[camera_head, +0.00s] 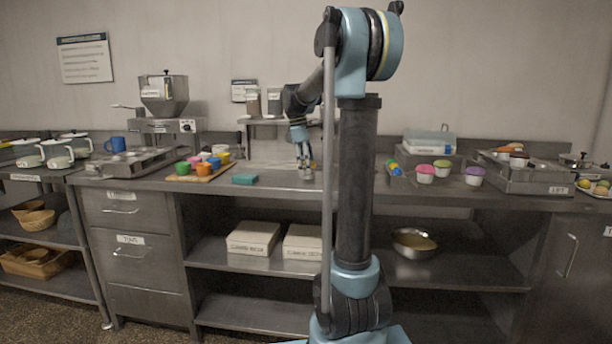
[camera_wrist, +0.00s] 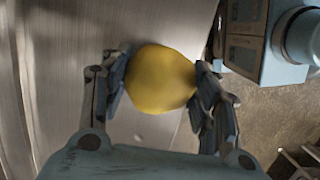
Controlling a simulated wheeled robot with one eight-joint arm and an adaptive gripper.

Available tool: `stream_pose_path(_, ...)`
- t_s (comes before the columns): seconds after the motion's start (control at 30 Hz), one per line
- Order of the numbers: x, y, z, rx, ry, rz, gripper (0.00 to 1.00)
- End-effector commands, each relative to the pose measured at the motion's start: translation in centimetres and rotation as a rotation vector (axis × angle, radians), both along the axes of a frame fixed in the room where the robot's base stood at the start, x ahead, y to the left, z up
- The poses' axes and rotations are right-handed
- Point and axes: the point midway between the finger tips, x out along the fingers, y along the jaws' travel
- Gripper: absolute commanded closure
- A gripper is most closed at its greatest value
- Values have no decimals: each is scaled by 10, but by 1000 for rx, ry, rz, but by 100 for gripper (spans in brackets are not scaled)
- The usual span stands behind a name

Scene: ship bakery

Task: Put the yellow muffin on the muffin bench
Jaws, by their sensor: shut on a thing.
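My gripper (camera_wrist: 160,85) is shut on a rounded yellow thing, which I take to be the yellow muffin (camera_wrist: 158,78), in the wrist view. One finger presses on each side of it. In the head view my gripper (camera_head: 305,168) hangs fingers down over the middle of the steel bench (camera_head: 275,181), close to its top. The muffin is mostly hidden there by the fingers. I cannot tell whether it touches the bench. I also cannot tell which part of the bench is the muffin bench.
A wooden board (camera_head: 190,178) with several coloured cups stands left of my gripper, with a teal block (camera_head: 245,179) nearer. Cups with pink (camera_head: 425,172), green and purple tops stand right of my arm. A metal tray (camera_head: 125,166) lies far left.

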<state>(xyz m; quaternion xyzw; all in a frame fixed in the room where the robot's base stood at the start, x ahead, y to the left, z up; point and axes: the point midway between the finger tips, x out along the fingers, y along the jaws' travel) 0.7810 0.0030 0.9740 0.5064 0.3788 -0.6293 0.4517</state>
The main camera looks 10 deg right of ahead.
Motion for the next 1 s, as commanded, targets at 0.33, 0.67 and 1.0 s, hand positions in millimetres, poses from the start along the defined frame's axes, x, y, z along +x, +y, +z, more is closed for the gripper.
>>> stream_pose_path(0.33,0,0,-26,0,0,0,58)
stream_pose_path(0.67,0,0,-27,0,0,0,23)
stream_pose_path(1.0,0,0,-25,0,0,-1,23)
